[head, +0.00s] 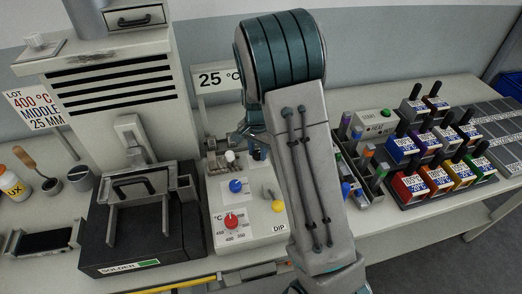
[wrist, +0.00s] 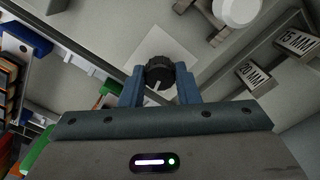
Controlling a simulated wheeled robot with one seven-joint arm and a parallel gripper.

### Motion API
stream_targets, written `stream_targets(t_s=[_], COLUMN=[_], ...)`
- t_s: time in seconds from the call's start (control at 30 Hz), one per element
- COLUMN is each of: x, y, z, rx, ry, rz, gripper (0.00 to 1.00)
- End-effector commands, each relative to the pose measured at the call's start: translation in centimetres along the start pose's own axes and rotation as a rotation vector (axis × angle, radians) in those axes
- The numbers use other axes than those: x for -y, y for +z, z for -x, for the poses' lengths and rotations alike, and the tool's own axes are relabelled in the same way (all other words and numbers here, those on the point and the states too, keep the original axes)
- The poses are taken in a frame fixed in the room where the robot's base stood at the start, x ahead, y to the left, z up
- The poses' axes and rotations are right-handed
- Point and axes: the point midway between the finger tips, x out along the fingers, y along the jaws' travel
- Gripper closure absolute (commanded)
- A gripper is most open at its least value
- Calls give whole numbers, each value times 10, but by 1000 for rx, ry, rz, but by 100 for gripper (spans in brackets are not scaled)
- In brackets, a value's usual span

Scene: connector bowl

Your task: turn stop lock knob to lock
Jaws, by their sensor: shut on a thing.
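A black ribbed knob (wrist: 159,73) with a pale pointer line sits between the two blue fingers of my gripper (wrist: 160,88) in the wrist view. The fingers are shut on its sides. The pointer line faces the gripper body, slanting slightly left. A pale square plate (wrist: 172,46) lies behind the knob. I take this for the stop lock knob; no lock marking is readable. In the head view my gripper (head: 246,139) is at the back of the control panel (head: 258,232), below the "25 °C" sign, and the arm hides most of that spot.
The panel also has a blue knob (head: 236,186), a red knob (head: 232,221) and a yellow knob (head: 277,205). The black solder unit (head: 142,232) stands left of it. Coloured connector blocks (head: 410,184) stand at the right. "15 MM" and "20 MM" labels (wrist: 298,41) show in the wrist view.

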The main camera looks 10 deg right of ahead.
Motion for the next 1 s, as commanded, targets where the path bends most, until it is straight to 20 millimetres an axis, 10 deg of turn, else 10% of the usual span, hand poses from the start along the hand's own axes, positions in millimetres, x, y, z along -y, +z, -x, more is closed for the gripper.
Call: stream_targets(t_s=[1.0], x=[1], y=[-2], z=[2], rx=[-3], ry=[-5], rz=[-310], gripper=[94])
